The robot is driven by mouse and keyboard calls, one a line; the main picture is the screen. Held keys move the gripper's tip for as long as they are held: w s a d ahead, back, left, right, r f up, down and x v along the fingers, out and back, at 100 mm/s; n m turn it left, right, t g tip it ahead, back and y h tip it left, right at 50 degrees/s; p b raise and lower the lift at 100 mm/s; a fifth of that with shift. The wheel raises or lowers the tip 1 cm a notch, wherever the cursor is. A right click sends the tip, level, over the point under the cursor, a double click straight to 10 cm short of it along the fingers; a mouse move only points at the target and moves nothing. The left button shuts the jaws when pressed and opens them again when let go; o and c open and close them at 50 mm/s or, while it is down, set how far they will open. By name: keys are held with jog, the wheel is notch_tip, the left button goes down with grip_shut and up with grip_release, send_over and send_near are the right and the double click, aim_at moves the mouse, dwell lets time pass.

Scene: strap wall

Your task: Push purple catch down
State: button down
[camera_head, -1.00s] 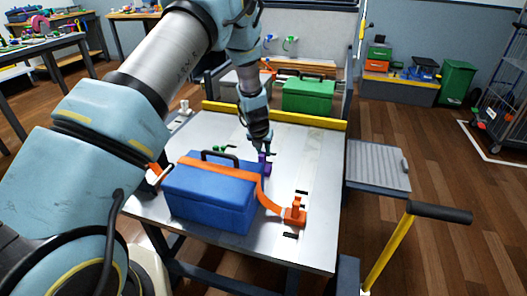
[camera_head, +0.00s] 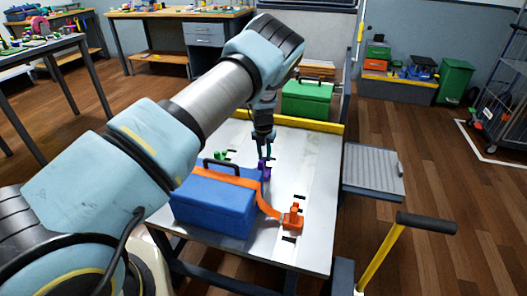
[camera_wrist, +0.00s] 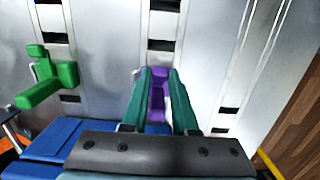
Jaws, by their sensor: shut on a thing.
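The purple catch (camera_head: 265,169) stands on the grey metal table, just behind the right end of the blue box. In the wrist view the catch (camera_wrist: 157,96) is upright between my two teal fingers. My gripper (camera_head: 265,155) points down from above. It is shut on the purple catch, with one finger on each side, as the wrist view (camera_wrist: 158,76) shows. The lower part of the catch is hidden by the gripper body in the wrist view.
A blue box (camera_head: 214,206) with an orange strap stands in front of the catch. The strap runs to an orange catch (camera_head: 292,217). A green catch (camera_wrist: 48,80) is to the left. A yellow rail (camera_head: 315,123) and green box (camera_head: 307,98) are behind.

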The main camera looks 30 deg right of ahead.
jog(key=shift+w+d+f+g+y+b, duration=0.3)
jog(key=shift+f+g+y+b, duration=0.2)
jog(key=shift+b, duration=0.35)
jog(key=b, duration=0.1)
jog(key=g+y+b, duration=0.1)
jog(key=b, duration=0.1)
jog(key=shift+w+d+f, duration=0.2)
jog(key=shift+w+f, duration=0.05)
jog(key=shift+f, duration=0.05)
jog(key=b, duration=0.3)
jog(key=shift+w+d+f+g+y, duration=0.1)
jog(key=shift+f+g+y, duration=0.05)
jog(key=shift+g+y, duration=0.2)
jog(key=shift+w+d+g+y+b, duration=0.1)
jog(key=shift+g+y+b, duration=0.15)
jog(key=shift+b, duration=1.25)
jog(key=shift+r, duration=0.2)
jog(key=c, duration=0.7)
grip_release()
jog(key=shift+r, duration=0.15)
